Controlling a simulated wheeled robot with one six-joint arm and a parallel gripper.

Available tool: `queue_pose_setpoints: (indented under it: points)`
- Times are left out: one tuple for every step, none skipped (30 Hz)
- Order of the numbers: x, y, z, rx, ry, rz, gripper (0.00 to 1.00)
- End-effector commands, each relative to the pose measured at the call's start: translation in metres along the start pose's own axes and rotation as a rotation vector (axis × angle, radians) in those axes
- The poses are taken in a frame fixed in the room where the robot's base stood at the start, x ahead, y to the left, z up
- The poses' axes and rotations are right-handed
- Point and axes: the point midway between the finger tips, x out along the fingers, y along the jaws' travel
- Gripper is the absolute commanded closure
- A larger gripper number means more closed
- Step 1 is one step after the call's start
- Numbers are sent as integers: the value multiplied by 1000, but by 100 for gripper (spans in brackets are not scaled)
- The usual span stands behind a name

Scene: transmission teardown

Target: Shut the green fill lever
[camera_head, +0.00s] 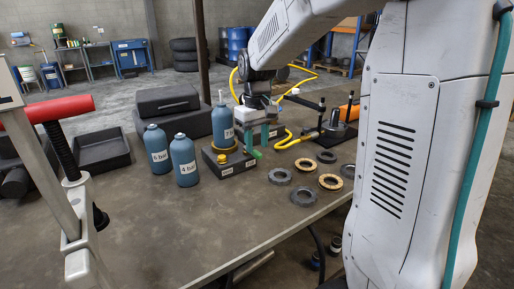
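The green fill lever (255,153) shows as a small bright green piece at the right side of a dark filling station (236,169) on the table. A blue bottle (222,128) stands upright in the station's yellow ring, its label partly readable as 2. My gripper (257,138) hangs just above the lever, to the right of this bottle. The gap between its fingers and the lever is too small to judge, so I cannot tell whether they touch. The finger opening is also unclear, and part of the lever may be hidden.
Two blue bottles (185,163), marked 6 bar and 4 bar, stand left of the station. Several grey and tan rings (304,196) lie to its right. A yellow hose (294,138) runs behind. A black case (168,102) and tray (103,151) are at the back left. The front table is clear.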

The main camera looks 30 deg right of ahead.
Motion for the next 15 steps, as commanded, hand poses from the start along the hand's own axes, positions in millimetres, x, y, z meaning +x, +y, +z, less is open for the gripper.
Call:
queue_pose_setpoints:
  points:
    - [8,0,1,0,-4,-1,63]
    - [11,0,0,0,-3,-1,63]
    - [15,0,0,0,-2,0,63]
    - [17,0,0,0,-2,0,63]
    - [19,0,0,0,-1,0,63]
    - [21,0,0,0,-1,0,63]
    - [22,0,0,0,0,0,63]
    - [22,0,0,0,0,0,63]
    - [23,0,0,0,0,0,63]
    - [23,0,0,0,0,0,63]
    - [23,0,0,0,0,0,63]
    - [23,0,0,0,0,0,63]
    - [23,0,0,0,0,0,63]
    - [23,0,0,0,0,0,63]
    - [23,0,0,0,0,0,66]
